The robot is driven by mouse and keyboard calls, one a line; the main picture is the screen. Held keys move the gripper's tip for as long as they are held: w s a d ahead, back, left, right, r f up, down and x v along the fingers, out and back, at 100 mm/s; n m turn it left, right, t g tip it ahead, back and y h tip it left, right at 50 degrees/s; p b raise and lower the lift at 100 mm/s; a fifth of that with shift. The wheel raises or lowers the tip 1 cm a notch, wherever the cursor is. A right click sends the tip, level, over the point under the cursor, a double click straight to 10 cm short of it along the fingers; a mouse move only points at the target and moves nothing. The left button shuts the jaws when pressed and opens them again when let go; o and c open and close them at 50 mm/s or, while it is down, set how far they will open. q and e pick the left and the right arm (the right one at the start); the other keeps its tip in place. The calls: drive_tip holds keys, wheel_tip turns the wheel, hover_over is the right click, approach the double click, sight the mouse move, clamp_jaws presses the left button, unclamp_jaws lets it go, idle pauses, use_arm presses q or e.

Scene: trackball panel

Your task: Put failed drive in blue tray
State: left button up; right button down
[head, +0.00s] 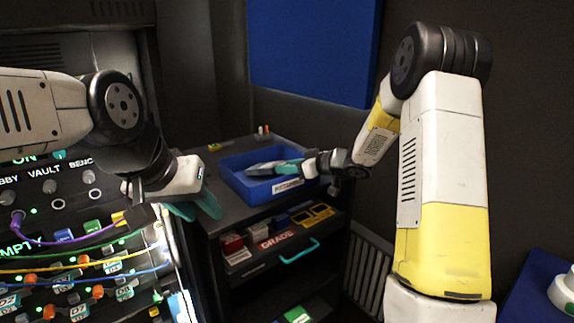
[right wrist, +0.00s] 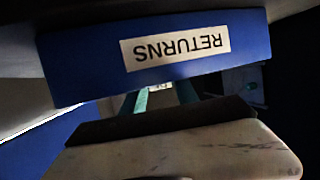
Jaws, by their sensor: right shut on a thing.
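The blue tray (head: 233,181) sits on top of the dark cart and has a white label on its front. In the right wrist view its blue wall (right wrist: 80,72) fills the upper part, and the label reads RETURNS upside down. A grey, flat drive (head: 264,168) is inside the tray's outline, at the tips of my right gripper (head: 288,167). The right gripper is shut on the drive; I cannot tell whether the drive touches the tray floor. In the right wrist view the drive is not clear. My left gripper (head: 196,208) looks open and empty, left of the cart.
A rack panel (head: 90,240) with knobs, lights and coloured cables stands at the left. The cart's lower shelf (head: 265,240) holds small boxes, with a teal handle (head: 300,251) in front. A blue wall panel (head: 315,50) hangs behind.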

drive_tip(key=c, duration=0.9)
unclamp_jaws()
drive_tip(key=shift+o, duration=0.2)
drive_tip(key=v, duration=0.8)
drive_tip(key=shift+w, duration=0.1)
